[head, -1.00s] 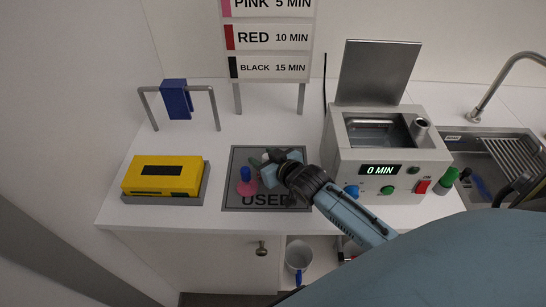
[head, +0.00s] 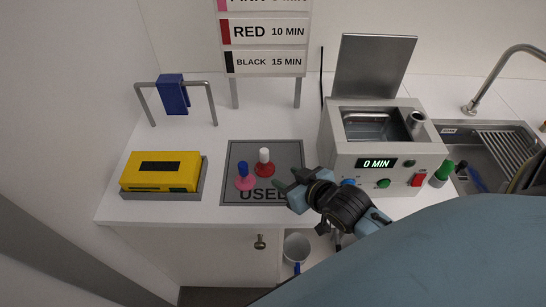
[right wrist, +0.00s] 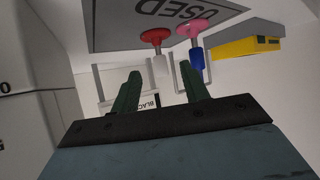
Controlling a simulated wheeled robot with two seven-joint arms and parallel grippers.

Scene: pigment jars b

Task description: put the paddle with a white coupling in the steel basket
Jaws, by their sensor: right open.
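The paddle with a white coupling (head: 264,158) has a red disc and stands upright on the grey USED mat (head: 232,160). It also shows in the right wrist view (right wrist: 158,36), beyond the fingertips. My right gripper (head: 284,193) is open and empty at the mat's right front, apart from the paddle. Its two green fingers (right wrist: 158,70) are spread in the right wrist view. No steel basket is clearly seen; a steel-lined opening (head: 370,128) shows in the machine with the raised lid, its inside partly hidden. My left gripper is not in view.
A pink paddle with a blue coupling (head: 243,177) stands close left of the red one. A yellow box (head: 160,171) sits at the left, with a blue block (head: 172,94) on a rail behind it. A sink (head: 490,145) is at the right.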

